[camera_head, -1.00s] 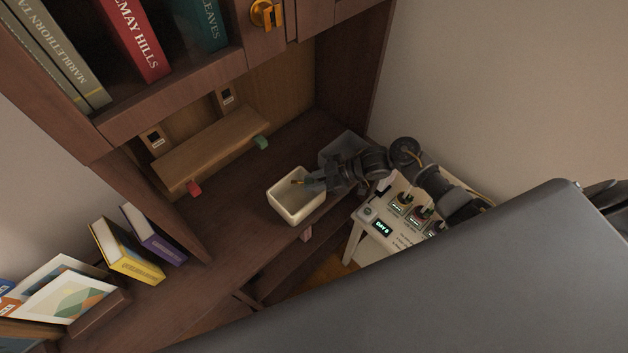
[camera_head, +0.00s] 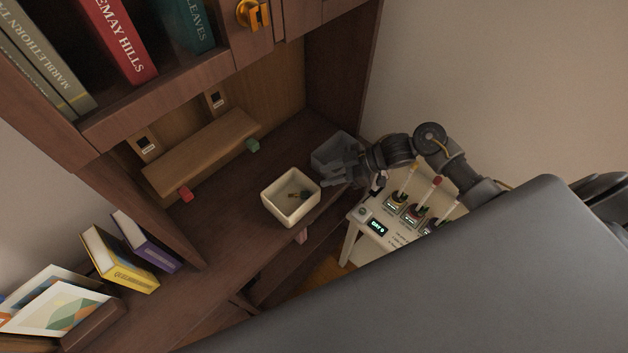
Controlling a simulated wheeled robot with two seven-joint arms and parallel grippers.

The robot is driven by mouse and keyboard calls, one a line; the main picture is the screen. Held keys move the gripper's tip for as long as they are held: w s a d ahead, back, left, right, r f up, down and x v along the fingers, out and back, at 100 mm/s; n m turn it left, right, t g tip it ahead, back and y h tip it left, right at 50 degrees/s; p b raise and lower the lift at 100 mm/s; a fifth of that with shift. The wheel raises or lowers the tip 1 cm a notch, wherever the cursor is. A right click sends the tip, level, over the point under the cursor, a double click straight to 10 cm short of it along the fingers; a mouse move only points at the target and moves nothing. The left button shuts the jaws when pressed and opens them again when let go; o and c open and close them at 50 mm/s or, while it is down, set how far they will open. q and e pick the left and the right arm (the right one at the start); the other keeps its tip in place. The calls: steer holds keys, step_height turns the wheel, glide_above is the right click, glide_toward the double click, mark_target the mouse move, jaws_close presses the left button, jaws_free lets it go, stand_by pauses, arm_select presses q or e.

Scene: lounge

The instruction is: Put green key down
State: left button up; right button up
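A small key (camera_head: 304,195) with a dark greenish head and a gold shaft lies inside the cream bin (camera_head: 268,205). The bin stands on the dark wooden shelf surface. My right gripper (camera_head: 328,178) is just right of the bin, apart from the key. Its fingers look spread, with nothing between them. My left gripper is not in view.
A translucent grey bin (camera_head: 322,150) stands behind my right gripper. A white stand (camera_head: 352,232) with a small display and several sockets is at the right. A wooden ledge (camera_head: 200,155) has red (camera_head: 185,195) and green (camera_head: 253,146) tabs. Books (camera_head: 122,262) stand at the left.

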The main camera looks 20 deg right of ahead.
steer(key=v, duration=0.4)
steer(key=shift+d+r+b, duration=0.2)
steer(key=shift+r+b, duration=0.05)
steer(key=shift+b, duration=0.05)
